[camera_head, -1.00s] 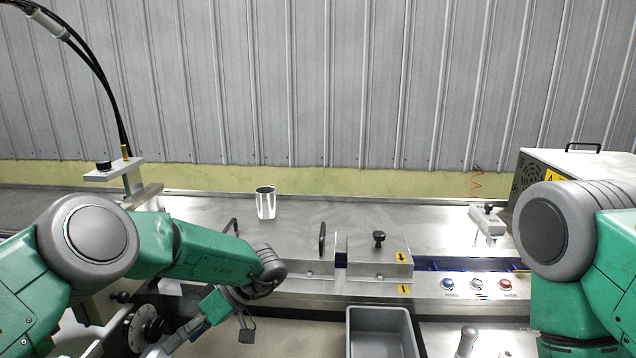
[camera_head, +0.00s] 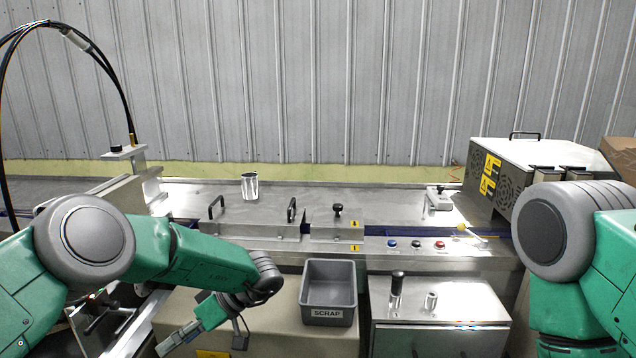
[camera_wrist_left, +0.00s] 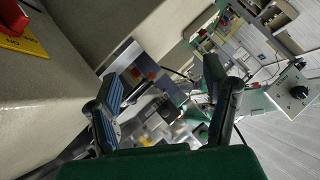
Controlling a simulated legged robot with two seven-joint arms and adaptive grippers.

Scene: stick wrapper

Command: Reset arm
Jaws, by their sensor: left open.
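My left arm comes in from the left of the head view, bent at a large grey joint, with its forearm reaching right and its wrist turned down. My left gripper (camera_head: 205,335) hangs low, left of the scrap bin, partly cut by the picture's bottom edge. In the left wrist view, its two dark fingers (camera_wrist_left: 162,85) stand well apart with nothing between them. My right arm shows only as a green and grey bent part at the right edge of the head view. Its gripper is out of view.
A grey scrap bin (camera_head: 329,287) sits before the steel machine bench. A metal cup (camera_head: 250,187) stands on the bench. Buttons (camera_head: 416,244) line its front. A low steel cabinet (camera_head: 440,335) stands right of the bin. A vented box (camera_head: 515,172) is at back right.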

